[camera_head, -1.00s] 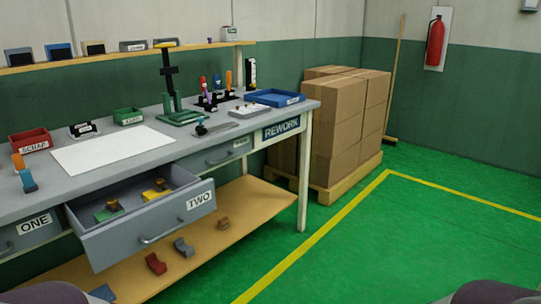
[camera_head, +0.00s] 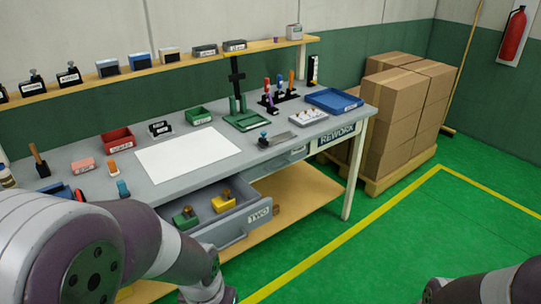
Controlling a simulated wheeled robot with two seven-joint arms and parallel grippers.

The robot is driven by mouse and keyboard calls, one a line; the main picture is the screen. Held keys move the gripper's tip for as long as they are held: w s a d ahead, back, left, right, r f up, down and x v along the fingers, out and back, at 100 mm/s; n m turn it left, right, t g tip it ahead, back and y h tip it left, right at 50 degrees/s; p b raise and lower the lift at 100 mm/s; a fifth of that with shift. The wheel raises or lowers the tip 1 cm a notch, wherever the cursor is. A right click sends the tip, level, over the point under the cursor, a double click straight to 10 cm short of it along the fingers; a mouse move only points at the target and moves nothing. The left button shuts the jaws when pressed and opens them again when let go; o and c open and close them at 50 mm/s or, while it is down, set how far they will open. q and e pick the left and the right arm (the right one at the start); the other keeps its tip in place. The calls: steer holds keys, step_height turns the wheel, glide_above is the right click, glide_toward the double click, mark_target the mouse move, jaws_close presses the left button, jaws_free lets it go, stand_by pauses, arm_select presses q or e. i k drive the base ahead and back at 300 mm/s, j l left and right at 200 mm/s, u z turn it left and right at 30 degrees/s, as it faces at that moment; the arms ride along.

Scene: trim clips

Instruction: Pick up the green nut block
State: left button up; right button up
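The green nut block (camera_head: 186,219), a green block with a brass-coloured piece on top, lies in the open drawer marked TWO (camera_head: 232,236), towards its left end. A yellow block (camera_head: 223,202) with a similar brass-coloured top lies to its right in the same drawer. My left arm reaches in from the left, in front of the bench. Its end runs off the bottom edge just below the drawer, so its gripper does not show. Only a dark part of my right arm shows at the bottom right; its gripper is out of view.
The bench top (camera_head: 257,154) holds a white sheet (camera_head: 187,154), a red bin (camera_head: 117,139), a green bin (camera_head: 198,116) and a blue tray (camera_head: 333,100). Stacked cartons (camera_head: 405,105) stand to the right. The green floor (camera_head: 420,250) at right is open.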

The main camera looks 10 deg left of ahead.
mark_target(180, 222)
steer(key=u, duration=1.1)
steer(key=i+j+z, duration=0.1)
steer(key=z, duration=0.3)
steer(key=i+j+z, duration=0.15)
steer(key=z, duration=0.25)
steer(key=i+j+z, duration=0.2)
steer(key=z, duration=0.15)
steer(key=i+j+z, duration=0.1)
steer(key=j+z, duration=0.15)
steer(key=z, duration=0.15)
steer(key=i+j, duration=0.1)
steer(key=j, duration=0.25)
steer(key=i+j+z, duration=0.1)
steer(key=j, duration=0.2)
steer(key=i+j, duration=0.1)
steer(key=j, duration=0.25)
steer(key=i+j+z, duration=0.1)
steer(key=j, duration=0.2)
